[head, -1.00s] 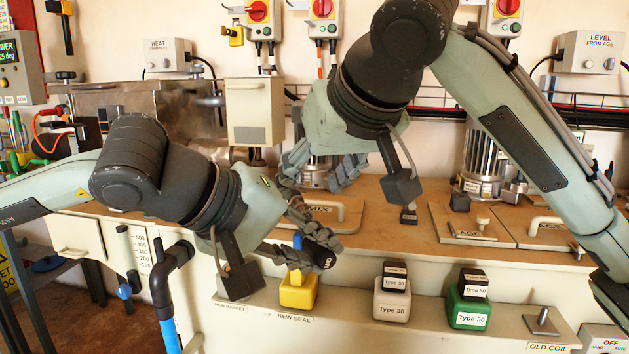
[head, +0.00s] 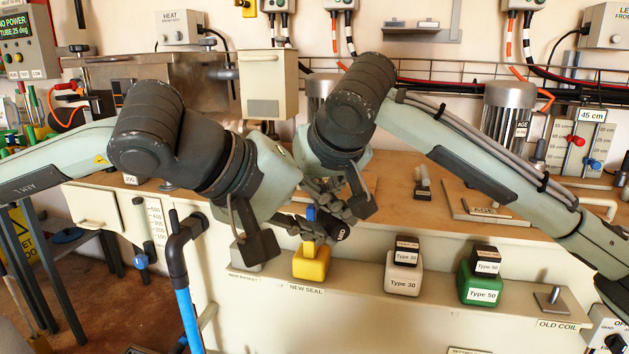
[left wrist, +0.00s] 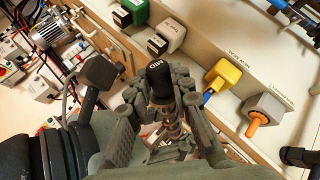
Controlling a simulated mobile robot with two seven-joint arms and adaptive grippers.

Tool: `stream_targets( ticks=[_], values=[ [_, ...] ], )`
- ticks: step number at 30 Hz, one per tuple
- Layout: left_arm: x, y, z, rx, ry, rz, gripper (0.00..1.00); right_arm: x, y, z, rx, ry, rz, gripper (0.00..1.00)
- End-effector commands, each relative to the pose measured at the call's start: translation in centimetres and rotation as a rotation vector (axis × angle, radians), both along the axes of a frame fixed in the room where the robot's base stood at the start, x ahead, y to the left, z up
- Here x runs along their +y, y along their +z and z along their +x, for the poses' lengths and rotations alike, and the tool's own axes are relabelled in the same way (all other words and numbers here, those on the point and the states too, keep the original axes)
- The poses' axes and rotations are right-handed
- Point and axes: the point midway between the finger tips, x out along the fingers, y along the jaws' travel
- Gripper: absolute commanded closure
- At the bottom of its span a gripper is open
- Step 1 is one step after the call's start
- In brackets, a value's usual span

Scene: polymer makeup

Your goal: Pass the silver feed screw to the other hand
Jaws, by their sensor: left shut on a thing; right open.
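The feed screw shows a black cap with white lettering (head: 341,230) in the head view, sticking out between the fingers. In the left wrist view the same black cap (left wrist: 158,78) is at the centre, with a silver ribbed shaft (left wrist: 172,127) below it, partly hidden by grey fingers. My left gripper (head: 322,226) is shut on the screw above the front ledge. My right gripper (head: 325,190) is open just above and behind it, its fingers close to the screw. The overlapping fingers hide whether it touches the shaft.
On the front ledge, a yellow block (head: 311,264) stands just below the grippers. A white Type 30 bottle (head: 403,275), a green Type 50 bottle (head: 481,287) and a metal old coil plate (head: 550,300) stand further right. The wooden worktop (head: 405,215) lies behind.

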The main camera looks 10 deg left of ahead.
Motion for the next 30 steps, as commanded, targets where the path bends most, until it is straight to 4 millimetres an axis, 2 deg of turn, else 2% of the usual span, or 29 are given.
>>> stream_targets(
  ticks=[9, 21, 23, 24, 29, 30],
  values=[
    [0.00, 0.06, 0.02, -0.002, 0.000, 0.000, 1.00, 0.08, -0.15, 0.12, 0.000, 0.000, 0.000, 0.50],
    [-0.10, 0.13, 0.02, -0.004, -0.003, -0.002, 1.00, 0.28, -0.13, -0.08, 0.001, 0.006, 0.002, 1.00],
    [-0.11, 0.14, 0.02, -0.006, -0.004, -0.002, 1.00, 0.32, -0.13, -0.12, 0.001, 0.008, 0.002, 1.00],
    [-0.12, 0.16, 0.03, -0.006, -0.004, -0.002, 0.75, 0.36, -0.07, -0.14, 0.001, 0.008, 0.003, 1.00],
    [-0.08, 0.12, 0.02, -0.004, -0.003, -0.001, 0.55, 0.29, -0.08, -0.08, 0.000, 0.006, 0.002, 1.00],
    [-0.07, 0.11, 0.02, -0.003, -0.002, -0.002, 0.54, 0.26, -0.08, -0.05, 0.000, 0.005, 0.002, 1.00]
  ],
)
